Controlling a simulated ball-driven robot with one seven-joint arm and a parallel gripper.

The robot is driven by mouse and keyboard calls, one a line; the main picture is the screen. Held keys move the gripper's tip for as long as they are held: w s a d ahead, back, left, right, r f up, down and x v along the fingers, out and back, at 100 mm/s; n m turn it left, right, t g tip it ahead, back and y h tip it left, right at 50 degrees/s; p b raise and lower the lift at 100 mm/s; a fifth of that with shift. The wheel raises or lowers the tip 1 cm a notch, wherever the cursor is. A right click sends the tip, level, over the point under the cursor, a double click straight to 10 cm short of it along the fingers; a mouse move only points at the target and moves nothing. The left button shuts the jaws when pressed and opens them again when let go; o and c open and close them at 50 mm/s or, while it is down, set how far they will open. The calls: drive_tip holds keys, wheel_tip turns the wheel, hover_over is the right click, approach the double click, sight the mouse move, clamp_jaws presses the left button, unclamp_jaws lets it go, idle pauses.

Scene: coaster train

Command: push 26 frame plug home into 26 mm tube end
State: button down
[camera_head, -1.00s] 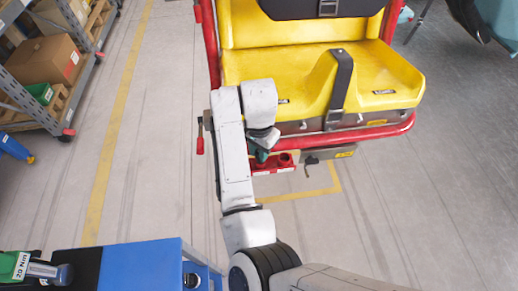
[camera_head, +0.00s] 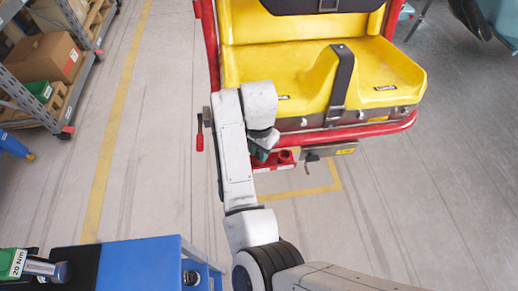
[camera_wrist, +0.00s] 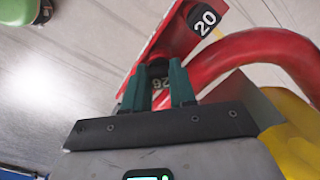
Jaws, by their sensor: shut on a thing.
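In the wrist view, my gripper (camera_wrist: 159,72) has its two green fingers shut on a dark plug (camera_wrist: 162,84) marked 26. The plug's far end is hidden, so I cannot tell whether it is seated in anything. Just beyond the fingers is a red holder (camera_wrist: 177,35) with a black plug (camera_wrist: 205,20) marked 20. A thick red tube (camera_wrist: 262,46) curves close by on the right; I cannot see its open end. In the head view, my gripper (camera_head: 262,146) is at the left end of the red holder (camera_head: 287,158), below the seat's front edge.
The yellow seat (camera_head: 390,70) with its red frame tube (camera_head: 385,132) stands right above the holder. A red-handled lever (camera_head: 200,140) hangs left of my arm. A blue cart (camera_head: 140,265) stands at the lower left, shelving (camera_head: 60,60) at the upper left. Floor between is clear.

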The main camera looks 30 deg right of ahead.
drive_tip(key=shift+f, duration=0.5)
drive_tip(key=c, duration=0.8)
unclamp_jaws()
drive_tip(key=shift+c, duration=0.2)
drive_tip(key=shift+o, duration=1.1)
drive_tip(key=shift+r, duration=0.1)
drive_tip(key=shift+w, duration=0.1)
drive_tip(key=shift+c, duration=0.3)
